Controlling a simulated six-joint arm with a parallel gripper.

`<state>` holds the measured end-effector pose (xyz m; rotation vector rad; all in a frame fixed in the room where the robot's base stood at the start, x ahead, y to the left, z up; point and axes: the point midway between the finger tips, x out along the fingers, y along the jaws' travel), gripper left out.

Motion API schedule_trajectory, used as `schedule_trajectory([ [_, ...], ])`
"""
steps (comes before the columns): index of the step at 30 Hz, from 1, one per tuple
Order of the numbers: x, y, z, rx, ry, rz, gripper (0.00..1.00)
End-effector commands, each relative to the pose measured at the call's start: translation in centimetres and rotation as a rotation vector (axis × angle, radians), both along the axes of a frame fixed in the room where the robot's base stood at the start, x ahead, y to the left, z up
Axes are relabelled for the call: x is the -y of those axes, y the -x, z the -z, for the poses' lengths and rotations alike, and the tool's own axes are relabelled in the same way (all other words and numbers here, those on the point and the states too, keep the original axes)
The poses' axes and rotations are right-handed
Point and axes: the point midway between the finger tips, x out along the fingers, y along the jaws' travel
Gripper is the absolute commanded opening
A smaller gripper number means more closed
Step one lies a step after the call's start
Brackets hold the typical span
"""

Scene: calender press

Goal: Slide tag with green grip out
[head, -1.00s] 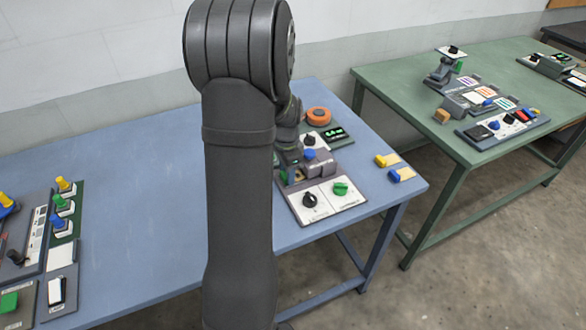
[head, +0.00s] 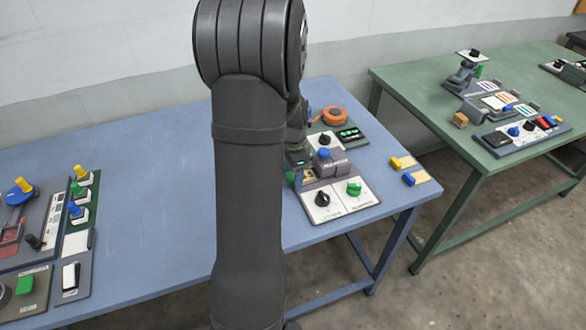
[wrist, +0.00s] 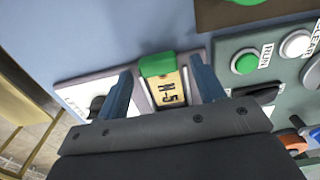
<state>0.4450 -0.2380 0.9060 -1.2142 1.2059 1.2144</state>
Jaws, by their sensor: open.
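In the wrist view, the tag's green grip (wrist: 156,65) sits at the near end of a cream tag (wrist: 168,93) marked "N-5". The tag lies in a pale slot, and its far end is hidden by my gripper body. My gripper (wrist: 161,68) is open, with one blue-grey finger on each side of the tag, apart from it as far as I can see. In the head view my arm hides most of the gripper. A small green piece beside the press panel (head: 323,217) may be the grip, but I cannot tell for sure.
In the wrist view a panel with a green RUN button (wrist: 245,62) and a white button (wrist: 296,43) is close on the right. A black knob (wrist: 97,105) is left of the gripper. In the head view, an orange reel (head: 335,115) stands behind; blue table (head: 130,150) is clear mid-left.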

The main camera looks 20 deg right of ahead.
Motion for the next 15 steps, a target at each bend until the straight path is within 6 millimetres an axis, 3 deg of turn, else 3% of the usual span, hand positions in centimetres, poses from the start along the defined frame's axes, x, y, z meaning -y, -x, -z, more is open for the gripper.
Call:
schedule_trajectory([
  [7, 0.0, -0.1, -2.6, 0.003, 0.002, 0.000, 0.62],
  [15, 0.0, -0.1, -9.2, 0.005, 0.003, 0.000, 0.62],
])
